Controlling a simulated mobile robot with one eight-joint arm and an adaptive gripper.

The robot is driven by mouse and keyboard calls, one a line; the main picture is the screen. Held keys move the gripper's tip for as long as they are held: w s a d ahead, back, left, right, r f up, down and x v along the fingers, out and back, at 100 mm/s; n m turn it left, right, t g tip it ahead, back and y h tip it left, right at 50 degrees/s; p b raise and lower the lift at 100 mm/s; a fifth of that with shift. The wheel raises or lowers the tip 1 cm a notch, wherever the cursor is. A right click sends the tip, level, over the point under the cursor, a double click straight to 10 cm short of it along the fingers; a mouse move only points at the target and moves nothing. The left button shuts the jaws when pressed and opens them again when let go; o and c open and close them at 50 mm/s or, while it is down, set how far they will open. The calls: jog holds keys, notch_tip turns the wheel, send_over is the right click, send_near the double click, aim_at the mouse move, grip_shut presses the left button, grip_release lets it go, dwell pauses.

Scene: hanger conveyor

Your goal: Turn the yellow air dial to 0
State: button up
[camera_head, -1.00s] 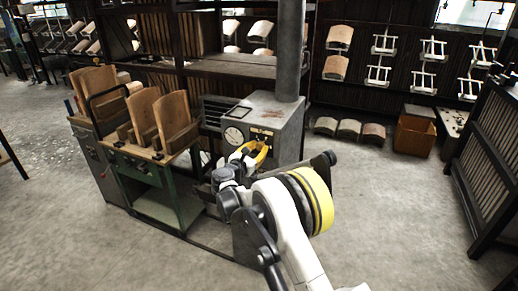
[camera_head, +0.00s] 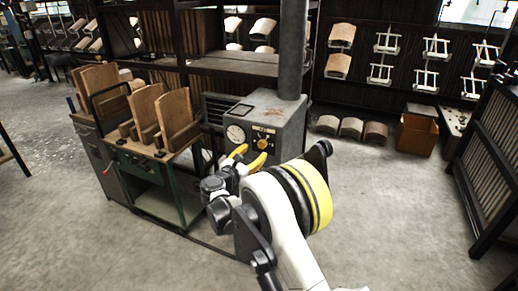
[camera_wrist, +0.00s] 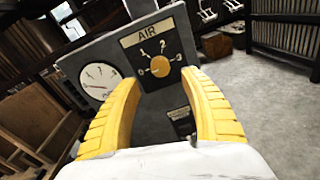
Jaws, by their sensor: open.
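The yellow air dial (camera_wrist: 160,66) is a small round knob on a black plate marked AIR, with 0, 1, 2 and 3 around it. Which number it points to is too small to tell. The dial also shows on the grey box in the head view (camera_head: 262,143). My gripper (camera_wrist: 160,77) is open with its yellow fingers spread to either side of the dial in the wrist view. In the head view my gripper (camera_head: 249,157) is in front of and below the dial, apart from it. It holds nothing.
A round white gauge (camera_wrist: 100,80) is left of the dial plate. The grey box (camera_head: 285,115) has a vertical pipe (camera_head: 292,50) above it. A green-framed cart (camera_head: 160,180) with curved wooden pieces stands to the left. Open floor (camera_head: 390,210) lies to the right.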

jog(key=v, duration=0.6)
jog(key=s+d+r+m+g, duration=0.25)
jog(key=d+r+m, duration=0.35)
jog(key=d, duration=0.6)
jog(key=s+d+r+m+g+y, duration=0.1)
jog(key=s+d+r+m+g, duration=0.35)
jog(key=s+d+m, duration=0.55)
jog(key=s+d+f+m+y, duration=0.1)
jog(key=s+m, duration=0.3)
jog(key=s, duration=0.5)
jog(key=s+d+f+m+g+y, duration=0.1)
jog(key=s+d+m, duration=0.3)
jog(key=s, duration=0.5)
jog(key=s+d+f+m+y, duration=0.1)
jog(key=s+d+m+y, duration=0.1)
jog(key=s+m, duration=0.3)
jog(key=s+y, duration=0.1)
jog(key=s, duration=0.3)
jog(key=shift+d+f+g, duration=0.3)
jog(key=shift+f+g, duration=0.1)
